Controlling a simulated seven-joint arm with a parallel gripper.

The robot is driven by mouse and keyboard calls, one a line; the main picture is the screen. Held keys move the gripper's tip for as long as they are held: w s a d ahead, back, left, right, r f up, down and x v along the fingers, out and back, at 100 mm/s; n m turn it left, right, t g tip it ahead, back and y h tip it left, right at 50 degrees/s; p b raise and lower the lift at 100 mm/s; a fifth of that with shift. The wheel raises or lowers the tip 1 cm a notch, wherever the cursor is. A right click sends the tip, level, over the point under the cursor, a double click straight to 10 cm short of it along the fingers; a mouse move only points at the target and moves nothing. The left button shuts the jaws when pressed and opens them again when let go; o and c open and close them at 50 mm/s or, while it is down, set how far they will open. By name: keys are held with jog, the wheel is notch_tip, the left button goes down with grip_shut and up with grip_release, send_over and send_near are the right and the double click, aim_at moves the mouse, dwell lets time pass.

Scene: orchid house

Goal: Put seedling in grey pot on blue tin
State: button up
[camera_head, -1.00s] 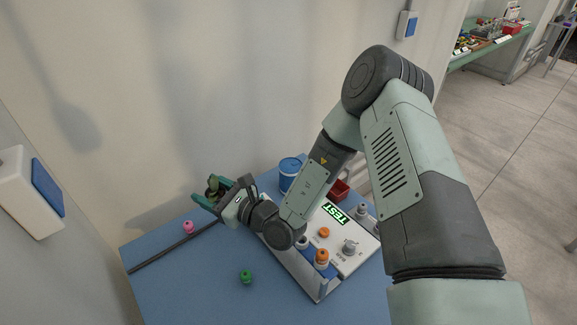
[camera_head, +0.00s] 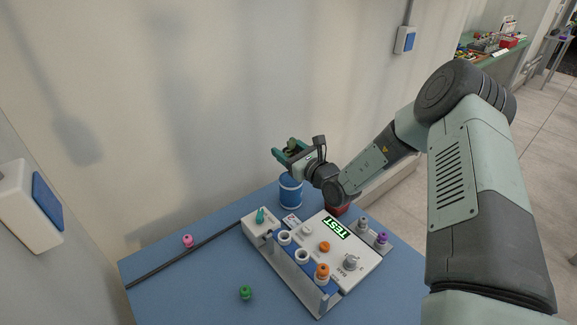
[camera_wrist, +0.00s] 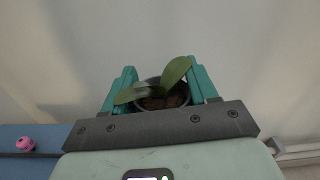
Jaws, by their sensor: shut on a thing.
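My gripper (camera_head: 286,156) is shut on the grey pot (camera_wrist: 150,84) with the green-leaved seedling (camera_wrist: 172,75) and dark soil in it. In the wrist view the pot sits between the two teal fingers. The blue tin (camera_head: 291,192) stands on the table near the wall. In the head view my gripper and the seedling appear above the tin, apart from it. The tin does not show in the wrist view.
A white test device (camera_head: 325,247) with a tube rack takes up the table's right half. A red container (camera_head: 337,209) stands beside the tin, partly hidden by my arm. A pink-topped piece (camera_head: 188,241), a green one (camera_head: 246,293) and a dark rod (camera_head: 185,254) lie to the left.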

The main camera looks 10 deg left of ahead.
jog(key=shift+f, duration=2.35)
jog(key=shift+f, duration=0.15)
jog(key=o, duration=1.1)
jog(key=shift+s+d, duration=0.15)
jog(key=v, duration=1.1)
jog(key=shift+s+d, duration=0.2)
jog(key=shift+s, duration=0.05)
